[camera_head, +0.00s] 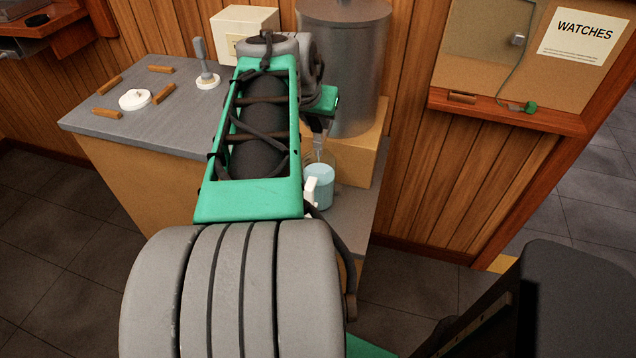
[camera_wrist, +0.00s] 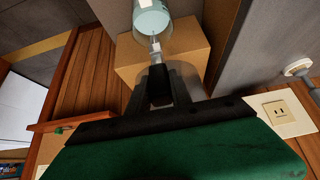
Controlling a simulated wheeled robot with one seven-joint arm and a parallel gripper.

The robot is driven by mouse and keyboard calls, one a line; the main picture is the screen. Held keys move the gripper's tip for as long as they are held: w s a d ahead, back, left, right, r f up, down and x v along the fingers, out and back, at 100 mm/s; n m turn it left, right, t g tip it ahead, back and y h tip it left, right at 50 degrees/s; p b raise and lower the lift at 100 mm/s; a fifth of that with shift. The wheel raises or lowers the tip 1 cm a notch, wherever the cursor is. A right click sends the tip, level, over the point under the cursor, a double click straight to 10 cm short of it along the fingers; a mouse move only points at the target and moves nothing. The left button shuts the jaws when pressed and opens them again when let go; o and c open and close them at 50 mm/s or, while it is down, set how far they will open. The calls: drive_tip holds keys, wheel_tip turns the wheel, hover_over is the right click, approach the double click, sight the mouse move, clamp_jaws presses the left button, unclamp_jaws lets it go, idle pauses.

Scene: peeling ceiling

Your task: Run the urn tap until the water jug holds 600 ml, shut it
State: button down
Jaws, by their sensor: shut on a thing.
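The metal urn (camera_head: 345,60) stands on a wooden block at the back right of the counter. Its tap is mostly hidden by my gripper (camera_head: 318,124), which is shut on the tap's handle at the urn's front. The clear water jug (camera_head: 319,187) stands upright below the tap, with a white handle on its left. Pale blue water fills more than half of it; I cannot read any level marks. In the wrist view my gripper (camera_wrist: 159,75) has its dark fingers close together, and the jug (camera_wrist: 152,18) shows at the top edge. A pale spout or stream lies between them.
The wooden block (camera_head: 362,158) bears the urn. A noticeboard with a ledge (camera_head: 505,112) is on the right wall.

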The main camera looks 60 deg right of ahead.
drive_tip(key=shift+d+r, duration=0.1)
drive_tip(key=shift+r, duration=0.15)
drive_tip(key=shift+d+r+p, duration=0.1)
drive_tip(key=shift+r+p, duration=0.15)
drive_tip(key=shift+p, duration=0.65)
drive_tip(key=shift+d+r+y+p, duration=0.1)
drive_tip(key=shift+d+y+p, duration=0.1)
drive_tip(key=shift+y+p, duration=0.5)
drive_tip(key=d+y+p, duration=0.1)
drive_tip(key=p, duration=0.4)
drive_tip(key=shift+w+d+y, duration=0.1)
drive_tip(key=shift+w+y, duration=0.05)
drive_tip(key=shift+y, duration=0.25)
drive_tip(key=shift+f, duration=0.4)
drive_tip(key=c, duration=1.5)
unclamp_jaws()
drive_tip(key=shift+o, duration=0.3)
